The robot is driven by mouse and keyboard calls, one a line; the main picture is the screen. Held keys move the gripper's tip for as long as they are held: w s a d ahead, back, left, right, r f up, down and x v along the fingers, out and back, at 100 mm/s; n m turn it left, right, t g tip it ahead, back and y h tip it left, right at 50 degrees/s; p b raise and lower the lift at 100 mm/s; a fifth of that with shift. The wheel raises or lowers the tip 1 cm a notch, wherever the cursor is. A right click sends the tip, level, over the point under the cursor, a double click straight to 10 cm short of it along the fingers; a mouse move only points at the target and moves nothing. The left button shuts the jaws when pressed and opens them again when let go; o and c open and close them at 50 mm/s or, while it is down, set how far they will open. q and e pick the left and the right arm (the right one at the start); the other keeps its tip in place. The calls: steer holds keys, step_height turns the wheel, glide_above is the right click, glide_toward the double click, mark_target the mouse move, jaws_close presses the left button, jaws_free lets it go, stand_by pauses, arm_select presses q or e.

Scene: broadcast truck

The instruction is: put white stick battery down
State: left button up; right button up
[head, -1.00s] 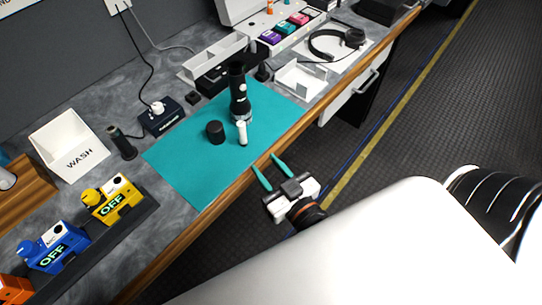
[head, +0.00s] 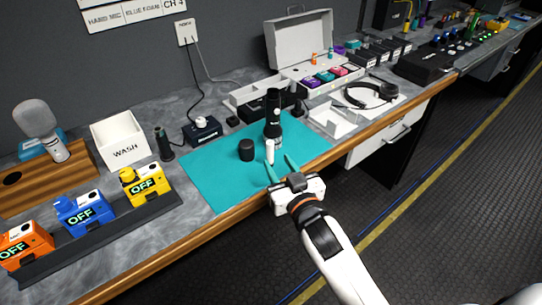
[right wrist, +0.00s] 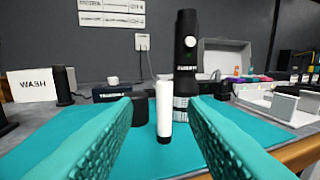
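The white stick battery (head: 270,152) stands upright on the teal mat (head: 215,180), just in front of a black handheld microphone (head: 273,115). A short black cylinder (head: 246,150) stands to its left. My right gripper (head: 280,166) reaches over the mat's front edge toward the battery. In the right wrist view, its two teal fingers (right wrist: 161,108) are open and apart. The battery (right wrist: 164,110) shows in the gap between them, just beyond the tips, with clear space on both sides. My left gripper is in neither current view.
Left of the mat are a white WASH bin (head: 122,142) and yellow, blue and orange OFF packs. A black box (head: 203,130) with a cable is behind the mat. A white tray (head: 333,120) and a headset (head: 372,94) are at right. The wooden bench edge runs in front.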

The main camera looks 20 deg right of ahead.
mark_target(272, 146)
steer(key=shift+w, duration=0.75)
steer(key=shift+w+a+r, duration=0.1)
steer(key=shift+w, duration=0.35)
steer(key=w, duration=0.3)
steer(key=w+p, duration=0.1)
steer(key=shift+w+r, duration=0.2)
steer(key=shift+r, duration=0.15)
steer(key=shift+w, duration=0.25)
steer(key=shift+c, duration=0.5)
arm_select(q)
steer(key=shift+s+r, duration=0.2)
steer(key=shift+r, duration=0.4)
arm_select(e)
jaws_close()
